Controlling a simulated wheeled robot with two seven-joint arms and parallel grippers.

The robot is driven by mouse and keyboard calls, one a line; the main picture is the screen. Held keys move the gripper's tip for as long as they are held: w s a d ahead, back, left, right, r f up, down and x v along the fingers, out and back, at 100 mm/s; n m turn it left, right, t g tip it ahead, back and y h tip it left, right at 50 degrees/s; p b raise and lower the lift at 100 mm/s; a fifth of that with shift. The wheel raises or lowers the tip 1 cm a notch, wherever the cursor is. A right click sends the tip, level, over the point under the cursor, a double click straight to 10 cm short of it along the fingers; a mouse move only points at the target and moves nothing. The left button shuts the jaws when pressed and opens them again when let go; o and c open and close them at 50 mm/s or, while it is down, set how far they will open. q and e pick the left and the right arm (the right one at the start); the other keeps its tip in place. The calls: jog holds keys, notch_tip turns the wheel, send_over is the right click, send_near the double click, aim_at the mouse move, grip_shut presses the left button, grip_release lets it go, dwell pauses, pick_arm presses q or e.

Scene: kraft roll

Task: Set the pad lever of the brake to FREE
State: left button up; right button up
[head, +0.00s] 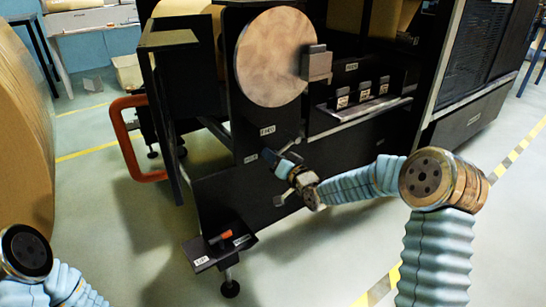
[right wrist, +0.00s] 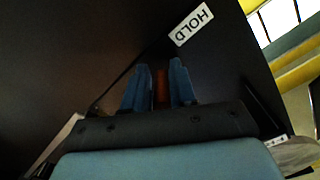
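The brake has a large round disc (head: 275,57) with a grey pad block (head: 316,64) at its right edge. My right gripper (head: 282,164) is in front of the black panel below the disc, beside a small white label. In the right wrist view a white HOLD label (right wrist: 192,24) is on the dark panel beyond the fingertips. The right fingers (right wrist: 160,85) stand apart, with a narrow reddish-brown strip (right wrist: 161,88) between them, likely the lever's handle. I cannot tell whether they touch it. The head view hides the handle. My left gripper is not in view.
A low black bracket (head: 222,246) with an orange handle and labels juts out below. Several labelled switches (head: 364,92) sit on a shelf at right. An orange tube frame (head: 128,140) and a large brown roll (head: 22,125) stand left. Open floor lies in front.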

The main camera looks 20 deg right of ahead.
jog(key=shift+r, duration=0.1)
grip_shut()
jog(key=shift+a+r+m+p, duration=0.15)
jog(key=shift+r+m, duration=0.25)
jog(key=shift+m, duration=0.1)
jog(key=shift+a+r+m+p, duration=0.1)
jog(key=shift+r+m+p, duration=0.05)
jog(key=shift+r+m, duration=0.3)
notch_tip(320, 180, up, 2)
jog(key=m+p, duration=0.1)
jog(key=m, duration=0.1)
jog(key=shift+s+a+m, duration=0.1)
jog(key=shift+a+m, duration=0.05)
jog(key=shift+m, duration=0.2)
jog(key=r+m, duration=0.1)
jog(key=r+m+p, duration=0.1)
jog(key=m, duration=0.1)
jog(key=shift+d+r+p, duration=0.2)
jog(key=shift+r+p, duration=0.1)
jog(key=shift+r, duration=0.05)
jog(key=r+m, duration=0.1)
jog(key=m+p, duration=0.1)
jog(key=m, duration=0.1)
jog(key=shift+d+r, duration=0.35)
jog(key=shift+w+d+r, duration=0.25)
jog(key=shift+r, duration=0.05)
jog(key=shift+d+r, duration=0.1)
jog(key=o, duration=0.9)
grip_release()
jog(key=shift+c, duration=0.2)
